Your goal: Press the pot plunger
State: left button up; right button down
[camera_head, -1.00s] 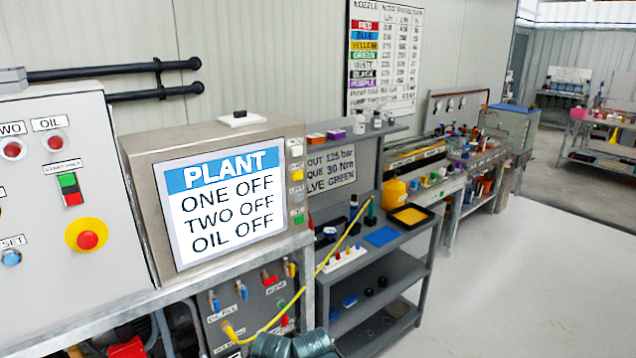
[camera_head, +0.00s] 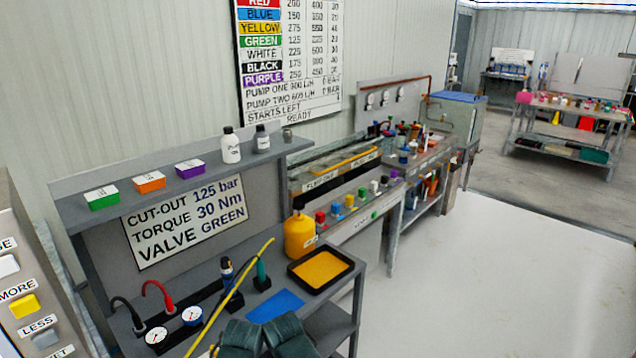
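A yellow pot (camera_head: 300,238) stands upright on the grey bench, behind and left of a black-rimmed yellow tray (camera_head: 320,270). A narrow dark-topped stem (camera_head: 298,204), seemingly its plunger, stands up from the top of the pot. Nothing touches the pot or its stem. No gripper fingers can be made out in the head view, so I cannot see whether either gripper is open or shut.
A blue mat (camera_head: 275,306), a yellow hose (camera_head: 232,294) and two gauges lie nearer on the bench. Dark green rounded shapes fill the bottom edge. A shelf (camera_head: 215,185) with small boxes and bottles overhangs the back. Open floor (camera_head: 480,270) lies to the right.

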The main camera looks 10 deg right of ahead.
aim_at(299, 205)
jog(key=i+l, duration=0.75)
